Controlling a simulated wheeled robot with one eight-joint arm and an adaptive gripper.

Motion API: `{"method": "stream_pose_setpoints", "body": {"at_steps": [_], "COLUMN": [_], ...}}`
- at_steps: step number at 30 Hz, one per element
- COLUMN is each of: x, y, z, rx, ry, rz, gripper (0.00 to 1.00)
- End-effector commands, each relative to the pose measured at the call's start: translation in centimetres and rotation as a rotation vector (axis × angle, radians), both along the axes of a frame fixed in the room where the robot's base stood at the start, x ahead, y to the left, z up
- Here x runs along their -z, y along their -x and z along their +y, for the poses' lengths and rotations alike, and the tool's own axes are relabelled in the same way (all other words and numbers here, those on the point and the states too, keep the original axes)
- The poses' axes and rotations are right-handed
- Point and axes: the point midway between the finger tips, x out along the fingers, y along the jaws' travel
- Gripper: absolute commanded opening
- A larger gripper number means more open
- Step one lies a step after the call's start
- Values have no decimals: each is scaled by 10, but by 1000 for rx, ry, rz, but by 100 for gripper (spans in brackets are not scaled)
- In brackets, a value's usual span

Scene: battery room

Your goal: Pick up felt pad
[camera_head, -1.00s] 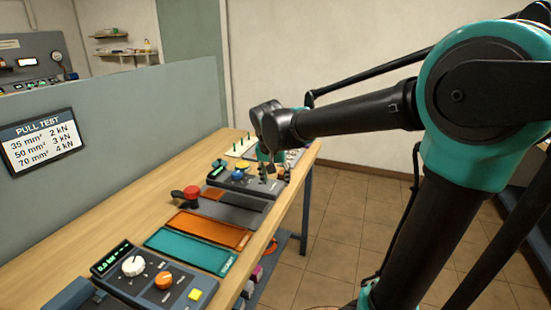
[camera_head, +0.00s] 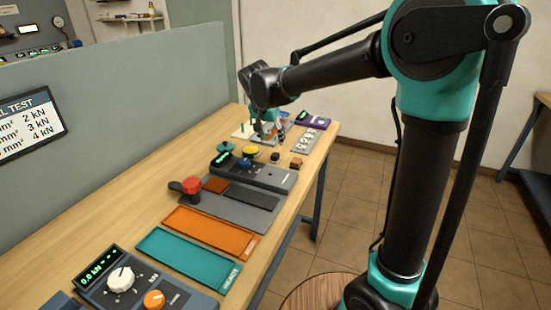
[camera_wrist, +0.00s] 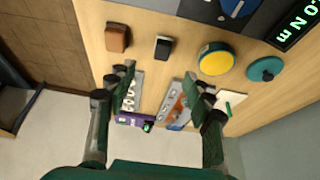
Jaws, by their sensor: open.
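I cannot tell for sure which piece is the felt pad. A small brown block (camera_wrist: 117,37) and a small dark block (camera_wrist: 163,47) lie on the wooden bench in the wrist view. They also show in the head view, the brown block (camera_head: 296,162) to the right of the dark block (camera_head: 275,156). My gripper (camera_wrist: 160,83) is open and empty in the wrist view, its fingers apart, with both blocks beyond the fingertips. In the head view my gripper (camera_head: 265,134) is over the bench's far part, partly hidden by its own wrist.
A yellow disc (camera_wrist: 216,59) and a teal knob (camera_wrist: 265,69) are near the blocks. A grey tool panel (camera_head: 270,178), a red-knobbed piece (camera_head: 190,186), an orange tray (camera_head: 212,232) and a teal tray (camera_head: 188,258) line the bench. A grey partition (camera_head: 130,100) borders its left.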

Motion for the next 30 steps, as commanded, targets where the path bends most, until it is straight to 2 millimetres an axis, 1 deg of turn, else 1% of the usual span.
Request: {"method": "stream_pose_setpoints", "body": {"at_steps": [1,3,6,14,21,25,30], "x": [10,22,34,50,82,92,94], "y": [-4,-9,-14,-20,-32,-35,-36], "z": [-1,-3,-5,-6,-7,-9,-9], "rx": [1,1,1,0,0,0,0], "ry": [0,0,0,0,1,1,1], "rz": [0,0,0,0,0,0,0], "gripper": [52,52,52,52,52,52,52]}}
